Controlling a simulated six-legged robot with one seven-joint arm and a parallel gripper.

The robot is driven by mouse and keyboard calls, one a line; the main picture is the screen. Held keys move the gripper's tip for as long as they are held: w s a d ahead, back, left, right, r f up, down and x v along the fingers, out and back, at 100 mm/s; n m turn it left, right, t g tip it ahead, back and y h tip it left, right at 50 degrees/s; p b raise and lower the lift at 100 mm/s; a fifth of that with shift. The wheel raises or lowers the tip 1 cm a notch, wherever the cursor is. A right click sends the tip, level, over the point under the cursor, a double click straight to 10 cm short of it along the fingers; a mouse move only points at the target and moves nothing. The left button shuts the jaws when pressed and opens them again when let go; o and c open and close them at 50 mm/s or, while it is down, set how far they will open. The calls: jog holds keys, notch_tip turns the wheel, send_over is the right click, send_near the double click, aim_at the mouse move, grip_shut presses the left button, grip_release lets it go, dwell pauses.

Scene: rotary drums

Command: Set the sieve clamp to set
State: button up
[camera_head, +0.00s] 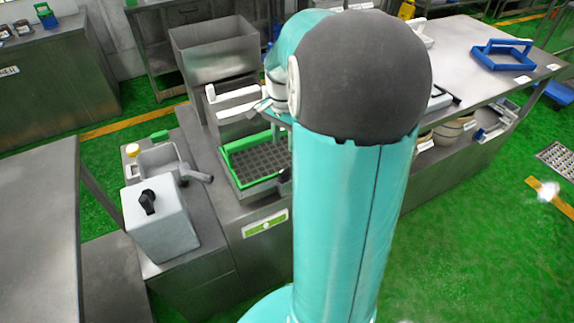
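A green-framed tray with a dark mesh (228,159), which looks like the sieve, sits in a steel machine in the middle. A small dark fitting (285,177) is at its right edge, partly hidden by my arm; I cannot tell whether it is the sieve clamp, and no set marking is readable. A black rotary handle (148,201) stands on a grey box to the left. The grey tip of my gripper (260,105) shows small, above the back of the tray beside a white bar handle (234,94). My arm hides much of it, so its opening and any contact are unclear.
A steel hopper (213,50) stands behind the tray. A small steel unit with a lever (196,175) is left of it. A steel table with a blue handled frame (503,54) is at the upper right.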

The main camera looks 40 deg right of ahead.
aim_at(284, 169)
notch_tip(284, 169, down, 11)
jog(key=shift+f, duration=0.1)
dwell(0.3)
grip_shut()
